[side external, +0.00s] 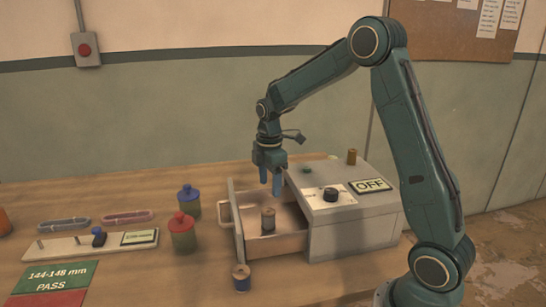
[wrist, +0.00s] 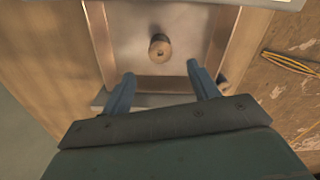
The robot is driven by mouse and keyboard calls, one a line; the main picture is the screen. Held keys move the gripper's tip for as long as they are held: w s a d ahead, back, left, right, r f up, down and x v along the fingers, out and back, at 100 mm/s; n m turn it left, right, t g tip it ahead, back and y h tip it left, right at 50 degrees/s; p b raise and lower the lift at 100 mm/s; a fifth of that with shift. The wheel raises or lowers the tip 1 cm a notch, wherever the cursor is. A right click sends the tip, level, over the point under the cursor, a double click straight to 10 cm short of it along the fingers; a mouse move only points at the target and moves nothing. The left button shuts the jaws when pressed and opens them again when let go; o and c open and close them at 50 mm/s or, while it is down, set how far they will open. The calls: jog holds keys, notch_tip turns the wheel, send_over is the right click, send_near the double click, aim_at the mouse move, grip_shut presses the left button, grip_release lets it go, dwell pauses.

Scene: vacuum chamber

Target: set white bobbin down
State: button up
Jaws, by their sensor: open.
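The bobbin is apart from both fingers.
The grey chamber box (side external: 350,235) with an OFF sign (side external: 371,185) and black knob stands right of the drawer. Red-lidded (side external: 182,232) and blue-lidded (side external: 188,201) jars stand left. A gauge board (side external: 75,248) lies further left.

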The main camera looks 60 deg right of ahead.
jog(key=s+a+r+m+t, duration=0.3)
jog(key=s+a+r+m, duration=0.2)
jog(key=s+a+r, duration=0.45)
jog(key=s+a+r+m+t, duration=0.1)
jog(key=s+a+m, duration=0.1)
jog(key=s, duration=0.5)
jog(key=s+a+r+m+t, duration=0.1)
jog(key=s+a+r+m, duration=0.1)
jog(key=s+m, duration=0.3)
jog(key=s, duration=0.3)
jog(key=shift+r+t, duration=0.3)
